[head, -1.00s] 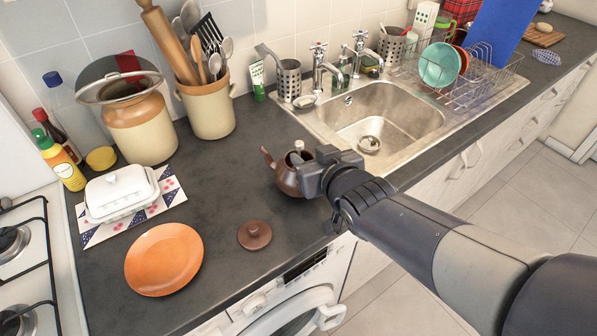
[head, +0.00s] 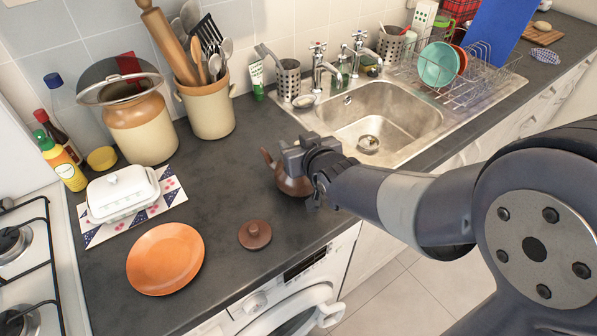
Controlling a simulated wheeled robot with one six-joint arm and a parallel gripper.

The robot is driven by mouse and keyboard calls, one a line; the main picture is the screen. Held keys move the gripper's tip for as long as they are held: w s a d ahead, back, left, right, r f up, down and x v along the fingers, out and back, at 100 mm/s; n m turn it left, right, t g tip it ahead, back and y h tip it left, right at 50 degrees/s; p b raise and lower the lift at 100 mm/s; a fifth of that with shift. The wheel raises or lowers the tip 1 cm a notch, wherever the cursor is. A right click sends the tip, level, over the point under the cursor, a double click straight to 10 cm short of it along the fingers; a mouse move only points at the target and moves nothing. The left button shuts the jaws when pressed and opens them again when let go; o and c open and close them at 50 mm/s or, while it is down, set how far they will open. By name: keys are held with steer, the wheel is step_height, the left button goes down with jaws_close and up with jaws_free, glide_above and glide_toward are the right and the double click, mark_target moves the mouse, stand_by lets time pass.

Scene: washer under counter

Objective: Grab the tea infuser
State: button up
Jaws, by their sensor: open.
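A brown teapot (head: 290,184) stands on the dark counter left of the sink, with its spout pointing left. Its brown lid (head: 255,234) lies apart on the counter in front of it. My gripper (head: 292,155) is open over the top of the teapot, and its fingers cover the teapot's mouth. I cannot make out the tea infuser in this view; the teapot's opening is hidden behind the gripper. Whether the fingers touch anything cannot be told.
An orange plate (head: 165,259) and a white butter dish (head: 122,192) lie to the left. A utensil crock (head: 208,108) and a large jar (head: 141,128) stand behind. The sink (head: 390,118) is right of the teapot. The counter between plate and teapot is mostly clear.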

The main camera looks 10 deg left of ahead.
jaws_close()
stand_by(0.4)
step_height(320, 180, up, 8)
steer(key=shift+r+p, duration=0.25)
steer(key=shift+p, duration=0.9)
steer(key=shift+r+p, duration=1.7)
steer(key=shift+r, duration=0.2)
